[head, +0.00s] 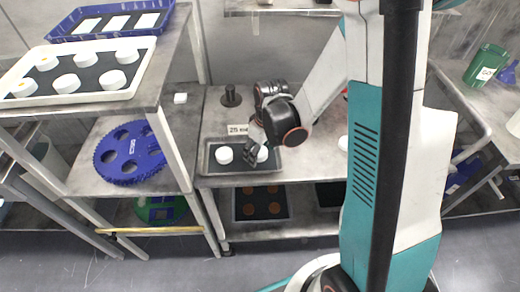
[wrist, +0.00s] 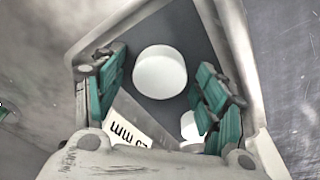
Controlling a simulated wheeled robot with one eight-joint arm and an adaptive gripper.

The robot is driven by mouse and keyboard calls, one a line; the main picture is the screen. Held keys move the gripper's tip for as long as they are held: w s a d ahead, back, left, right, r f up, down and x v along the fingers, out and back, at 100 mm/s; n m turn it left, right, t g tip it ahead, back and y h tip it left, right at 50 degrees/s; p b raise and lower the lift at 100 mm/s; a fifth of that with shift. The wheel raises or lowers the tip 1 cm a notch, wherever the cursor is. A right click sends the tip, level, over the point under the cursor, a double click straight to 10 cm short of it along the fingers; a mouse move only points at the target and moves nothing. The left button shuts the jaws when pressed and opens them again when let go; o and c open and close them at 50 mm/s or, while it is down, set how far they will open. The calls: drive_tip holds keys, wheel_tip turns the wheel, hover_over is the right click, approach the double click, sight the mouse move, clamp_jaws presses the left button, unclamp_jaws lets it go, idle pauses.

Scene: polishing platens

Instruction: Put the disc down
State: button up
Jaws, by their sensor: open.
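My gripper (head: 250,155) is low over a dark-lined tray (head: 210,170) on the middle bench. In the wrist view my gripper (wrist: 160,88) is open, with its green-padded fingers spread apart. A white disc (wrist: 160,72) shows in the gap between the fingers, and I see clear space on both sides of it. A second white disc (wrist: 189,124) is partly hidden by the right finger. In the head view one white disc (head: 224,155) lies at the tray's left, and another (head: 263,154) is beside my gripper, partly covered by it.
A size label (head: 238,129) stands at the tray's back edge, with a dark knobbed weight (head: 231,97) behind it. A rack at left holds a white tray (head: 138,84) of several white discs and a blue toothed carrier (head: 130,153). Another white disc (head: 343,143) is at right.

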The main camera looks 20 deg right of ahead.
wheel_tip(320, 180, up, 13)
drive_tip(key=s+p, duration=0.2)
drive_tip(key=p, duration=0.3)
wheel_tip(320, 180, up, 9)
drive_tip(key=m+t, duration=0.3)
hover_over(264, 155)
drive_tip(key=s, duration=0.6)
drive_tip(key=s+a+r+m+t, duration=0.1)
drive_tip(key=s+r+m+t, duration=0.1)
drive_tip(key=s+r, duration=0.3)
drive_tip(key=shift+s+a+r+t+h, duration=0.3)
drive_tip(key=shift+s+h, duration=0.1)
drive_tip(key=shift+s, duration=0.55)
